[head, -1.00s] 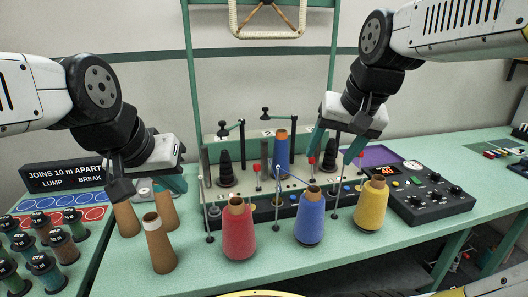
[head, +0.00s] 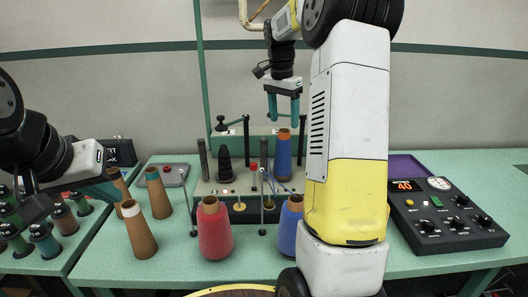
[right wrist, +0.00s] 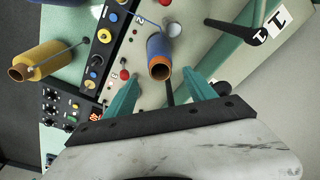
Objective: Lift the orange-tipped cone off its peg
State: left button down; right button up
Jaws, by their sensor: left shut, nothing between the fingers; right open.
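The orange-tipped cone (head: 283,160), wound in blue yarn, stands upright on the grey machine in the middle of the table. It also shows in the right wrist view (right wrist: 159,50), its orange tip facing the camera just beyond the fingertips. Its peg is hidden inside it. My right gripper (head: 283,121) points down from above, open, its teal fingers at or slightly above the tip and on either side of it. Nothing is gripped.
A red cone (head: 215,235) and a blue cone (head: 289,228) stand in front of the machine. Bare cones (head: 140,235) stand at the left. A black control box (head: 447,218) sits at the right. Thin posts and a dark spindle (head: 224,168) rise near the orange-tipped cone.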

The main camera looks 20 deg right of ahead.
aim_at(284, 130)
jog(key=f, duration=0.5)
jog(key=shift+w+d+f, duration=0.25)
jog(key=shift+f, duration=0.15)
grip_shut()
